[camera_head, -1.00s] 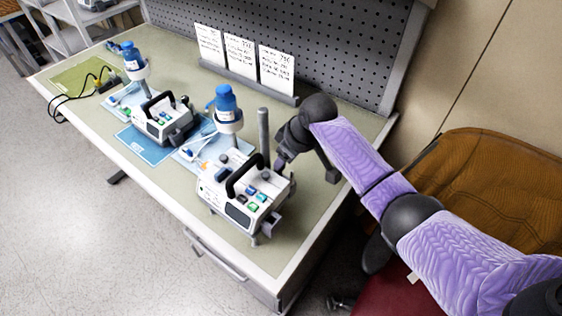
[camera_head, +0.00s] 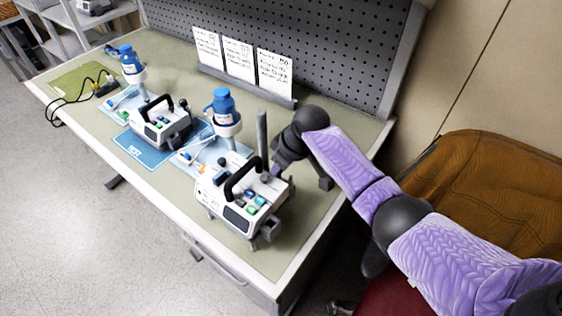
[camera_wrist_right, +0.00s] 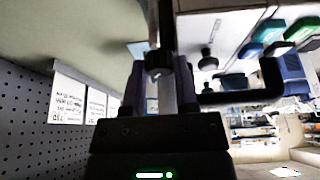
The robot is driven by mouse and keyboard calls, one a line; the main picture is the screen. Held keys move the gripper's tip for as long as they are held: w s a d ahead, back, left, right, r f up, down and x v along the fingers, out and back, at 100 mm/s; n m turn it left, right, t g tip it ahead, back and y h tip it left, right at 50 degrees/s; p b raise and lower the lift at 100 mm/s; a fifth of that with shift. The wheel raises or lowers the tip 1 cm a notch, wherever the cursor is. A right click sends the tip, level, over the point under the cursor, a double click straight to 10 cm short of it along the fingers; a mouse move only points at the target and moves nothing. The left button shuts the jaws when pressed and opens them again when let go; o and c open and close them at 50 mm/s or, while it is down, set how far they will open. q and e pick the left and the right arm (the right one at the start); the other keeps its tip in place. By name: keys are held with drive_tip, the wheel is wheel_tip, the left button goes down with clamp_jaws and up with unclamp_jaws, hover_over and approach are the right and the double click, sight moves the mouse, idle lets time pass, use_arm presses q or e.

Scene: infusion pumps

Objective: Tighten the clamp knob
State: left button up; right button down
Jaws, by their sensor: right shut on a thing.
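The nearest infusion pump (camera_head: 238,200) is a white box with a black handle and coloured buttons, beside a grey upright pole (camera_head: 262,135). My right gripper (camera_head: 276,166) is at the pump's rear right side, close to the pole. In the right wrist view, the gripper (camera_wrist_right: 159,78) has its two fingers on either side of a dark round clamp knob (camera_wrist_right: 158,62), shut on it. The pole (camera_wrist_right: 166,25) runs up beyond the knob. In the head view the knob is hidden behind the gripper and pump. My left gripper is not in view.
A second pump (camera_head: 160,125) stands on a blue mat (camera_head: 140,148) farther left. Blue-capped bottles (camera_head: 223,103) stand behind the pumps. White cards (camera_head: 240,60) stand before the pegboard (camera_head: 320,40). A brown chair (camera_head: 490,185) is at right. The table's front right corner is clear.

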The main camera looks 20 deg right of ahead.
drive_tip(key=shift+r+m+p, duration=0.15)
drive_tip(key=shift+m+p, duration=0.15)
drive_tip(key=shift+p, duration=0.2)
drive_tip(key=m+h+p, duration=0.1)
drive_tip(key=m+p, duration=0.1)
drive_tip(key=p, duration=0.1)
drive_tip(key=shift+s+a+m+t, duration=0.1)
drive_tip(key=shift+m+t, duration=0.2)
drive_tip(key=shift+m, duration=0.1)
drive_tip(key=shift+a+m+h+p, duration=0.1)
drive_tip(key=shift+m+h+p, duration=0.4)
drive_tip(key=shift+m+p, duration=0.5)
drive_tip(key=shift+m+h+p, duration=0.3)
drive_tip(key=shift+m+p, duration=0.05)
drive_tip(key=shift+m, duration=0.65)
drive_tip(key=c, duration=0.7)
unclamp_jaws()
drive_tip(key=shift+o, duration=0.2)
